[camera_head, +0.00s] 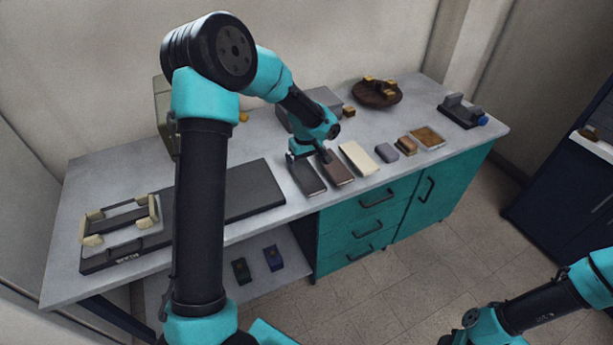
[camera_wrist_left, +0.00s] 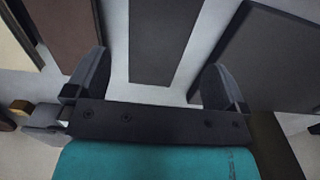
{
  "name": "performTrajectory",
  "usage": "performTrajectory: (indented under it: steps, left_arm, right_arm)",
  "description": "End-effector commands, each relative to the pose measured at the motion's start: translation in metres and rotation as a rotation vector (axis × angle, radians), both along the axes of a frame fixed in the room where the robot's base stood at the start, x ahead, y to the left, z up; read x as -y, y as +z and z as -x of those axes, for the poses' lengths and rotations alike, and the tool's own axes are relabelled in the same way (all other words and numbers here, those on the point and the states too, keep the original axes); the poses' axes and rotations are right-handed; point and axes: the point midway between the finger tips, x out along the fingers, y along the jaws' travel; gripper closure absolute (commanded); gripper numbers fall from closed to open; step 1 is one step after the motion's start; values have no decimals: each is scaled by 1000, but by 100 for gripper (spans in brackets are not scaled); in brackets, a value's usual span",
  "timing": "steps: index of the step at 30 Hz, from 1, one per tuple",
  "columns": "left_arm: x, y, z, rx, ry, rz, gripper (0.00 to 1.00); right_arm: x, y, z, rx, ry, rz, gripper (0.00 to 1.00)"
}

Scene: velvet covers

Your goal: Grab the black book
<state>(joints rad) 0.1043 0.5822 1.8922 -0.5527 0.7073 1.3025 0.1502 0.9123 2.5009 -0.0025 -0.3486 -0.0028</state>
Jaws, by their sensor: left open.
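The black book (camera_head: 307,178) lies flat near the front edge of the grey counter, the leftmost of a row of books. My left gripper (camera_head: 308,155) is open above the back end of this book. In the left wrist view, the black book (camera_wrist_left: 165,38) runs between the two spread fingers of my left gripper (camera_wrist_left: 151,82), with pale counter showing on both sides. It appears apart from the fingers. Of my right arm, only links show at the lower right; its gripper is out of view.
A brown book (camera_head: 337,170) lies close right of the black one, then a cream book (camera_head: 359,158). A dark flat panel (camera_head: 240,190) lies to the left. A round brown tray (camera_head: 377,94) stands at the back. The counter's front edge is close.

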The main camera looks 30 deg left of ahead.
Motion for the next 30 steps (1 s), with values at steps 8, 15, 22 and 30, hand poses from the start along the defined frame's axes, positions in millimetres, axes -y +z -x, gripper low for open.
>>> performTrajectory:
  steps: [8, 15, 22, 30]
  left_arm:
    - [1, -10, 0, -1, -2, 0, 0]
    - [1, -42, -1, -4, -1, 1, 0]
    - [1, -52, -1, -1, -1, 1, 0]
    - [1, -52, -1, 0, -1, 0, 0]
  right_arm:
    - [0, 0, 0, 0, 0, 0, 57]
    - [0, 0, 0, 0, 0, 0, 57]
    - [0, 0, 0, 0, 0, 0, 57]
    - [0, 0, 0, 0, 0, 0, 57]
